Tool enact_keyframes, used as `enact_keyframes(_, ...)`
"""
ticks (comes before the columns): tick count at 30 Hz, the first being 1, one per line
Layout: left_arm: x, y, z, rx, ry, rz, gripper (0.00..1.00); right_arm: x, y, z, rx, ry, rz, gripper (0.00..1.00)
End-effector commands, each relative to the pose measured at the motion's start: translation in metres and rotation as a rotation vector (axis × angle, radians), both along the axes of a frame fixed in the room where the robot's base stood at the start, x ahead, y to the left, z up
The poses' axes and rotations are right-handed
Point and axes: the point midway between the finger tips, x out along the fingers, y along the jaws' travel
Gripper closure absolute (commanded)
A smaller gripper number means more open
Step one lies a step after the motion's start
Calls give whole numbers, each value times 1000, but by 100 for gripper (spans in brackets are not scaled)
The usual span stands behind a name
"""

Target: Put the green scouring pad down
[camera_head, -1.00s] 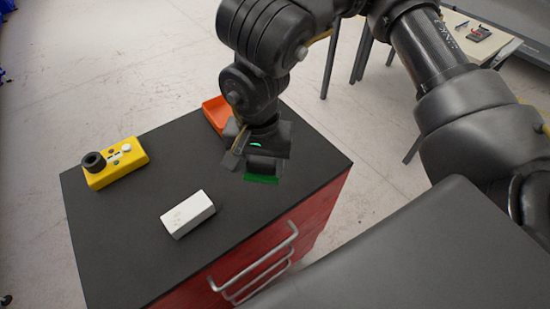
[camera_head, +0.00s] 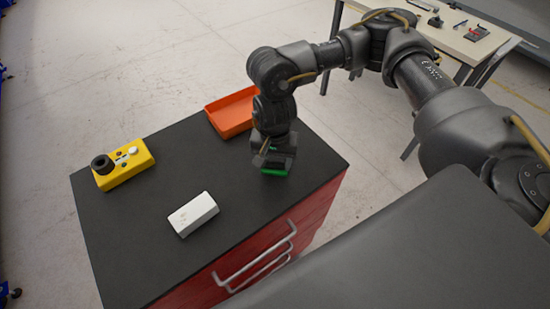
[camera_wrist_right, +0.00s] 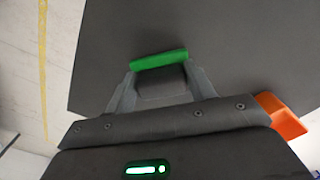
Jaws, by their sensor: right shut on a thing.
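The green scouring pad (camera_head: 274,172) is a thin green strip under my right gripper (camera_head: 273,164) in the head view, over the right part of the dark cabinet top (camera_head: 150,230). In the right wrist view the pad (camera_wrist_right: 159,60) spans the fingertips of my right gripper (camera_wrist_right: 160,75), which is shut on it. Most of the pad is hidden by the gripper in the head view. I cannot tell whether the pad touches the top. My left gripper is not in view.
A white block (camera_head: 193,214) lies on the cabinet top, left of the gripper. A yellow box with a black knob (camera_head: 123,165) sits at the left. An orange tray (camera_head: 232,113) is at the back edge, close to my arm. Red drawers with metal handles (camera_head: 255,259) face front.

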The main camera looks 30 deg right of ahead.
Motion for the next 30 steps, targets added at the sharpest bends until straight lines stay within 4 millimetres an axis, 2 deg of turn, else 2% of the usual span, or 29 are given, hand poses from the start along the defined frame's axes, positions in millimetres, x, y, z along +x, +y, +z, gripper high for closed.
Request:
enact_keyframes(9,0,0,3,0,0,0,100,0,0,-6,0,-1,1,75)
enact_keyframes(14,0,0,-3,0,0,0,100,0,0,-10,0,-1,1,75)
enact_keyframes(15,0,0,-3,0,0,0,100,0,0,-10,0,-1,1,45)
enact_keyframes(20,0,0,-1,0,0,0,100,0,0,-8,0,-1,1,24)
enact_keyframes(30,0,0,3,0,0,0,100,0,0,-4,0,-1,1,24)
